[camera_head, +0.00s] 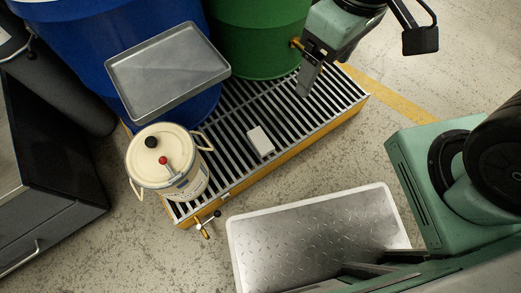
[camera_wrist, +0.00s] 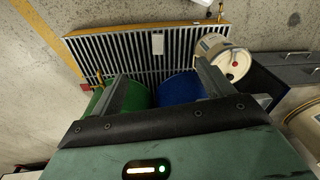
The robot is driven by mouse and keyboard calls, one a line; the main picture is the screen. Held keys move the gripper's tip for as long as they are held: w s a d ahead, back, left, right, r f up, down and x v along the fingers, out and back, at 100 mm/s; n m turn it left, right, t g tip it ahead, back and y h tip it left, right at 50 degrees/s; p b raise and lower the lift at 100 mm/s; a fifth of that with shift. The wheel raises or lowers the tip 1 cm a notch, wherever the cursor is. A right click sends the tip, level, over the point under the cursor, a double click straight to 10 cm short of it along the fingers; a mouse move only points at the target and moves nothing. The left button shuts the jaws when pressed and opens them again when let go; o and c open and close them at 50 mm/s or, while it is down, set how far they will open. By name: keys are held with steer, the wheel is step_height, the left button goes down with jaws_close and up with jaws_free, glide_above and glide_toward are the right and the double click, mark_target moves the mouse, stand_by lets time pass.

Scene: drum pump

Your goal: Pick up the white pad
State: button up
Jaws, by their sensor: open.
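The white pad (camera_head: 260,141) is a small flat white block lying on the slatted grate (camera_head: 231,180) of the yellow-edged platform. In the wrist view the pad (camera_wrist: 157,44) shows near the top middle, beyond and roughly between the fingers. My gripper (camera_head: 305,90) is beside the green drum, to the right of and behind the pad, apart from it. In the wrist view my gripper (camera_wrist: 161,72) has its two fingers wide apart with nothing between them.
A green drum (camera_head: 258,40) and a blue drum (camera_head: 95,50) stand on the grate's back, with a metal tray (camera_head: 168,72) on the blue one. A cream bucket (camera_head: 185,185) stands left of the pad. A brass valve (camera_head: 205,225) juts from the platform's front. The grate around the pad is clear.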

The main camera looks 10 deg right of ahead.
steer(key=w+d+f+m+t+b, duration=0.1)
steer(key=w+d+f+m+b, duration=0.3)
steer(key=w+d+f+b, duration=0.5)
steer(key=n+g+p, duration=0.1)
steer(key=p, duration=0.1)
glide_above(261, 140)
step_height(261, 140, down, 26)
steer(key=shift+h, duration=0.4)
steer(key=f+b, duration=0.2)
steer(key=f, duration=0.2)
steer(key=f+b, duration=0.2)
steer(key=f, duration=0.2)
steer(key=f+b, duration=0.3)
steer(key=f, duration=0.1)
steer(key=shift+w+a, duration=0.15)
steer(key=shift+a, duration=0.2)
steer(key=f+b, duration=0.1)
steer(key=f, duration=0.1)
steer(key=f+b, duration=0.4)
steer(key=shift+d, duration=0.3)
steer(key=shift+r, duration=0.15)
steer(key=c, duration=1.1)
